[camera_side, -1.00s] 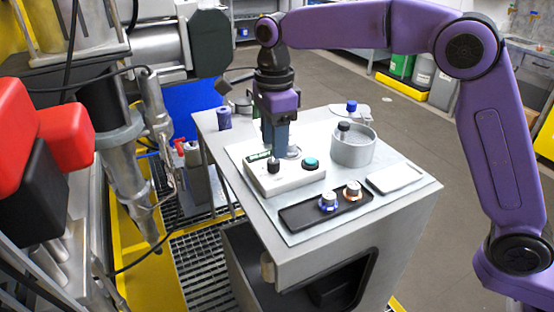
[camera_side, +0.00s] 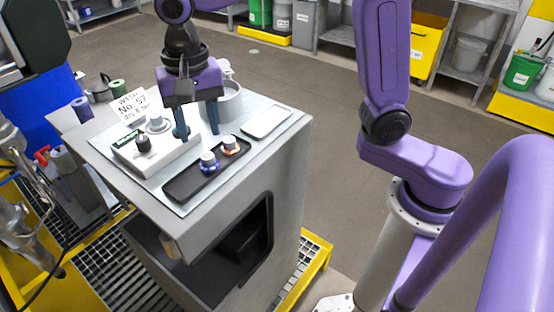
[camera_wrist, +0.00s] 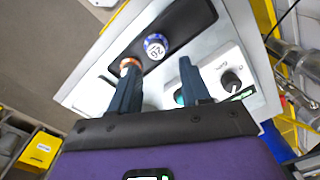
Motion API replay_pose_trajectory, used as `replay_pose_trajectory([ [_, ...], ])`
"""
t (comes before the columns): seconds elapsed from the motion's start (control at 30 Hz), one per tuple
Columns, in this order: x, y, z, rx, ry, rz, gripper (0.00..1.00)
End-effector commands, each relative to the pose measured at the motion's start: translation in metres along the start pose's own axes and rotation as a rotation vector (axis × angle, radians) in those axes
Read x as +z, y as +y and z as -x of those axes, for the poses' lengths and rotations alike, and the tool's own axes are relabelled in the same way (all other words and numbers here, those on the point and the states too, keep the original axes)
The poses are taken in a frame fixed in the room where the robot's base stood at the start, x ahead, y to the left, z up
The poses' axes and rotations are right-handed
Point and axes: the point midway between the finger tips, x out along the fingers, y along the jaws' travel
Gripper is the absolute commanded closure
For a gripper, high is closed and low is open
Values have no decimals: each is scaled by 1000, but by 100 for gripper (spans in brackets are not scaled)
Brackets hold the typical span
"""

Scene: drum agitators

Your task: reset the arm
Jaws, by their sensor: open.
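My gripper (camera_side: 198,134) is open and empty, pointing down over the cart top (camera_side: 285,122). Its two fingers hang apart, above the area between the white control box (camera_side: 165,160) and the black tray (camera_side: 180,187). In the wrist view my gripper (camera_wrist: 158,65) shows both dark fingers spread, with nothing held. The tray holds a blue-ringed piece (camera_side: 208,162) and an orange-ringed piece (camera_side: 230,145), both upright.
A grey round container (camera_side: 228,103) stands partly hidden behind my gripper. A white pad (camera_side: 266,121) lies to the right. A lettered card (camera_side: 130,105), a purple spool (camera_side: 81,109) and a green spool (camera_side: 118,87) stand at the back left.

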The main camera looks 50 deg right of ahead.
Motion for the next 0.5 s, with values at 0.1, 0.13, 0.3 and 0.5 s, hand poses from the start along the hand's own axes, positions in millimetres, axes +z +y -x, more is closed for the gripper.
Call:
replay_pose_trajectory([
  [0.1,12,30,-4,-2,0,201,53],
  [0.13,16,38,-5,-3,0,252,53],
  [0.3,34,82,-13,-5,0,545,53],
  [0.5,56,139,-25,-9,2,890,53],
])
